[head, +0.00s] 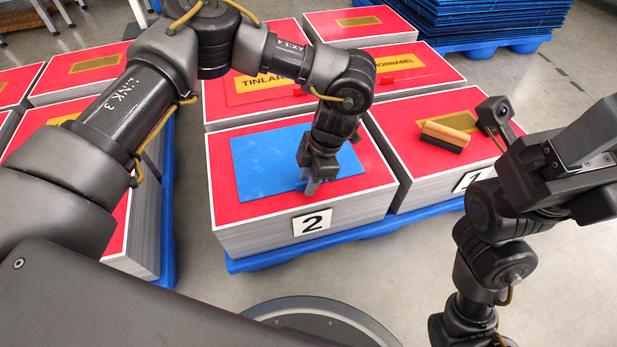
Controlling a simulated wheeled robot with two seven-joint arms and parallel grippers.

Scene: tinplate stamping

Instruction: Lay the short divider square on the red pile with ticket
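The blue divider (262,165) lies on the red top of the front pile (220,216) with plate 2 (312,222). It looks flat and slightly skewed to the pile's edges, with red showing around it. My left gripper (312,186) points down at the divider's right front part, beside a small blue raised piece. Its fingers overlap in this view, so their grip is unclear. Two red piles behind carry yellow tickets: one (262,84) partly hidden by my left arm, and one (396,63) at the right. My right gripper (590,165) is at the right edge, partly cut off.
The red pile with plate 1 (400,135) stands to the right, with a wood-and-black block (444,136) on it. Blue pallets (290,256) carry the piles. More red piles stand at left. A blue stack (480,20) is at the back. Grey floor is open at right.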

